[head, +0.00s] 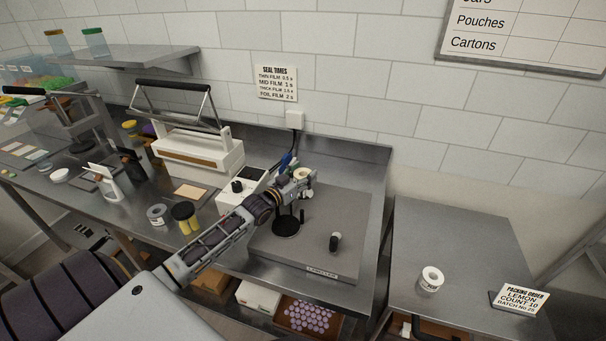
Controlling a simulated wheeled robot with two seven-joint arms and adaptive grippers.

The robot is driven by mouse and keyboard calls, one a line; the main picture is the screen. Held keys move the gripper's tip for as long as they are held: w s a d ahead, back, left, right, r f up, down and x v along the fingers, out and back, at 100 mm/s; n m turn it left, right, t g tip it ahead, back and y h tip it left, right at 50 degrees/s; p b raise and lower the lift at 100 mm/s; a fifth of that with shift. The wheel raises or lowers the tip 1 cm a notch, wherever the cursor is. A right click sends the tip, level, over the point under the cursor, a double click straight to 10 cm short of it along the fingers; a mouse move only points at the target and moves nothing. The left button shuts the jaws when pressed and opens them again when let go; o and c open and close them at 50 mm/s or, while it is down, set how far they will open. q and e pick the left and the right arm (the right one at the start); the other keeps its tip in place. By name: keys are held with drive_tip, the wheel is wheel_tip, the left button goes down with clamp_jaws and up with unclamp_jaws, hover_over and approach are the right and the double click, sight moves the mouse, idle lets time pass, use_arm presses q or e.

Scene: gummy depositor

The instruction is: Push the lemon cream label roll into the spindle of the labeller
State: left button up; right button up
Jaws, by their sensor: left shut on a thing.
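My left gripper (300,185) reaches in from the left over the labeller (350,215), a flat grey unit with a name plate on its front edge. The gripper is shut on a pale cream roll (303,174), seen at its far end, raised above the labeller; its print is too small to read. Below the gripper, a round black disc (286,228) sits on the labeller, with a thin dark post (302,215) beside it. Which part is the spindle I cannot tell; the arm hides some of this area. My right gripper is out of view.
A small black-and-white cylinder (336,242) stands on the labeller's right. A white roll (431,280) is on the right table, near a packing order sign (519,298) reading lemon. A white control box (240,187) and yellow-filled jar (185,217) stand left.

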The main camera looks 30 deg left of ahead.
use_arm(q)
drive_tip(key=shift+s+d+f, duration=0.1)
drive_tip(key=shift+f, duration=0.35)
drive_tip(key=shift+p, duration=0.3)
idle(0.3)
drive_tip(key=shift+a+r+p, duration=0.2)
drive_tip(key=shift+a+p, duration=0.05)
drive_tip(key=shift+p, duration=0.2)
idle(1.2)
drive_tip(key=shift+r, duration=0.15)
idle(0.6)
drive_tip(key=shift+f, duration=0.25)
drive_tip(key=shift+f, duration=0.15)
idle(0.4)
